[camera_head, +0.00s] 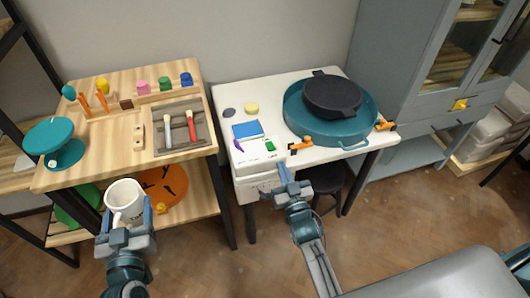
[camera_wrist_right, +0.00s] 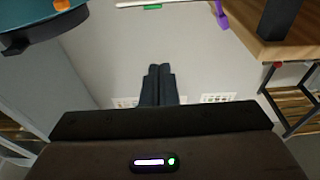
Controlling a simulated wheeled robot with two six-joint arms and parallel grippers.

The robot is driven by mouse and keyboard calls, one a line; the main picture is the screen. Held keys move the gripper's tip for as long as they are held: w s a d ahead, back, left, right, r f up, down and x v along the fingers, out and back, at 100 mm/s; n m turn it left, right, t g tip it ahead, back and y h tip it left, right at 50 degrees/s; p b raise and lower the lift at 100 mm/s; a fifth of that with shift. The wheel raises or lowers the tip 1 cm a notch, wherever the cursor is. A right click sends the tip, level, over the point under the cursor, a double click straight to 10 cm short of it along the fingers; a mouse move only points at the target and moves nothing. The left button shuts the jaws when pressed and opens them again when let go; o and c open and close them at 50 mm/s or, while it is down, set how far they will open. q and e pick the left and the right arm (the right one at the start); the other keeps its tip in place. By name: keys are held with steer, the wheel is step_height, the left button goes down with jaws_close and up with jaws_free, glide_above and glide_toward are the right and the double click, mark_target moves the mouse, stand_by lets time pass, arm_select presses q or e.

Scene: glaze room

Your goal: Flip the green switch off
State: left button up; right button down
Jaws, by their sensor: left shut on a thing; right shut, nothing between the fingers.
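The white table (camera_head: 226,95) has a pale panel (camera_head: 258,187) on its front. In the right wrist view, small pale panels with dark and greenish marks show left (camera_wrist_right: 125,102) and right (camera_wrist_right: 218,98) of my fingers. I cannot make out a distinct green switch or its position. My right gripper (camera_head: 284,172) is shut and empty, close to the table's front edge near the panel; it also shows in the right wrist view (camera_wrist_right: 162,72). My left gripper (camera_head: 127,216) is shut on a white mug (camera_head: 124,196), held in front of the wooden workbench.
On the white table are a teal basin (camera_head: 354,129) with a dark pan (camera_head: 331,95), orange clamps (camera_head: 301,145) at its edge, a blue block (camera_head: 246,131) and a green block (camera_head: 270,146). A black stool (camera_head: 325,180) stands below. The wooden workbench (camera_head: 105,140) is left.

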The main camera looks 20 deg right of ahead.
arm_select(q)
steer(key=shift+r+p, duration=0.6)
arm_select(e)
steer(key=r, duration=0.2)
glide_above(273, 157)
steer(key=shift+w, duration=0.2)
arm_select(q)
steer(key=shift+w, duration=0.1)
arm_select(e)
step_height(273, 157, down, 3)
steer(key=shift+r, duration=0.15)
steer(key=shift+s+f, duration=0.25)
steer(key=shift+f, duration=0.5)
